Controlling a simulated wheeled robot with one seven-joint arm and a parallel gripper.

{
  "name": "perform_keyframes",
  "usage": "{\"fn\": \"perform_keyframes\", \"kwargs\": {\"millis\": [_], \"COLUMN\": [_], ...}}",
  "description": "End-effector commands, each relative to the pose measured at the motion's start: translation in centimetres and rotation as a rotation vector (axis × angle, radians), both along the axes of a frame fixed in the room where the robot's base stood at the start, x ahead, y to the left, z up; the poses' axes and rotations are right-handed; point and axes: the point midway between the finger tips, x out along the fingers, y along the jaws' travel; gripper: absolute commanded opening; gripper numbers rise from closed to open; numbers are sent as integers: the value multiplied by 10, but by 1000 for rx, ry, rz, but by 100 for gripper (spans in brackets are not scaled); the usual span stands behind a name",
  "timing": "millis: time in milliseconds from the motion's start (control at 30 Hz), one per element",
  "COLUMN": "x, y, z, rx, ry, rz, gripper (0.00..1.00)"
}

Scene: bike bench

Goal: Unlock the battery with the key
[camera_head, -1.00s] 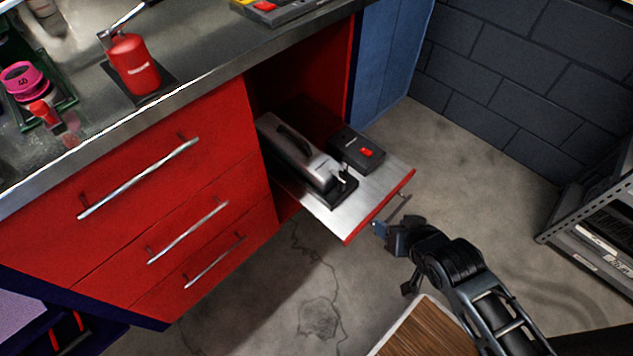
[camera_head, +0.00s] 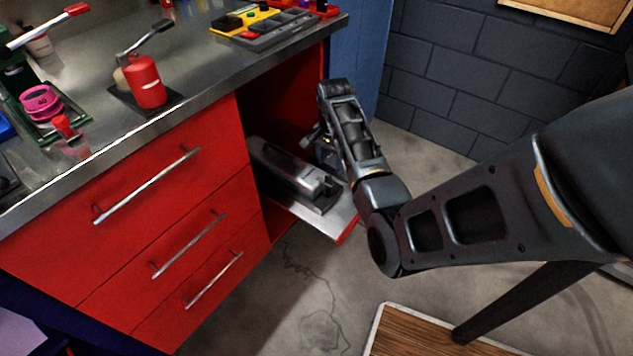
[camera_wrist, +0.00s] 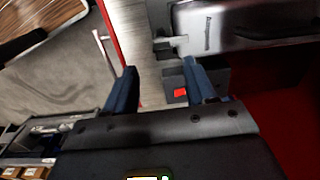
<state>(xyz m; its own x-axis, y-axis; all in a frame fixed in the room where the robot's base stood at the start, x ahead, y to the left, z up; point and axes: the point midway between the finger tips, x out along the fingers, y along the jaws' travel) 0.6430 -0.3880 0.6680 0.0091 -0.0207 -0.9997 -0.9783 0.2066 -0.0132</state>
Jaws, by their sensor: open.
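The silver battery (camera_head: 290,174) lies in its dark holder on the pulled-out metal shelf (camera_head: 345,218). It also shows at the top of the wrist view (camera_wrist: 235,25). My gripper (camera_wrist: 160,68) is open and empty over the shelf. Its blue fingers point toward the battery's key end, with the key ahead of and between the fingertips, nearer the right one. I see no contact with the key.
A dark box with a red switch (camera_wrist: 180,92) sits beside the battery, partly behind my right finger. The shelf has a red front edge (camera_head: 348,232) and a bar handle (camera_wrist: 102,50). The red cabinet (camera_head: 150,210) encloses the shelf's back.

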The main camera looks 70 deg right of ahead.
Motion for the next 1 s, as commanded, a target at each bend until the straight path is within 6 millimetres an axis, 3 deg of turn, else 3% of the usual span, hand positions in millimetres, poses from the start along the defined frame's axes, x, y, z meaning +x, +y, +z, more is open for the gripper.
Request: {"fn": "perform_keyframes", "kwargs": {"millis": [167, 700, 1000], "x": [0, 1, 1], "y": [-7, -6, -6], "z": [2, -67, -71], "rx": [24, 22, 22], "ry": [12, 10, 9], "rz": [-31, -28, -27], "gripper": [55, 55, 55]}}
